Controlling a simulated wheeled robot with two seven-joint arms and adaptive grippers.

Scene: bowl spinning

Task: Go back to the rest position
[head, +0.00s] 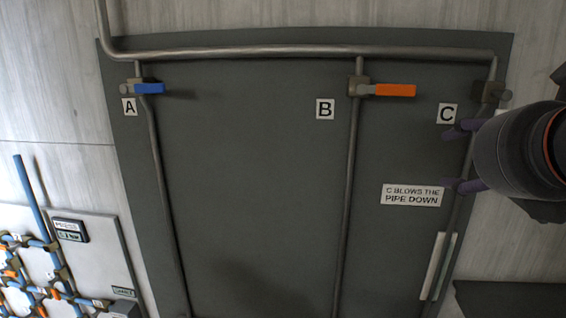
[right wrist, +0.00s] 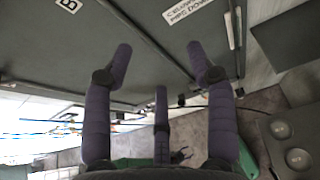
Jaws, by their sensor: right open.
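My right gripper (head: 462,157) comes in from the right in the head view, its purple fingers spread apart in front of the pipe below valve C (head: 490,92). In the right wrist view its fingers (right wrist: 159,62) are open with nothing between them. Valve C's handle is mostly hidden behind my right gripper and wrist. Valve A has a blue handle (head: 149,88) and valve B has an orange handle (head: 394,90); both handles point right. My left gripper is not in view.
A dark wall panel (head: 250,190) carries a horizontal pipe (head: 250,53) with pipes running down from it. A sign (head: 412,195) reads "C blows the pipe down". A board with blue and orange pipes (head: 40,275) stands at lower left. A dark ledge (head: 510,297) is at lower right.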

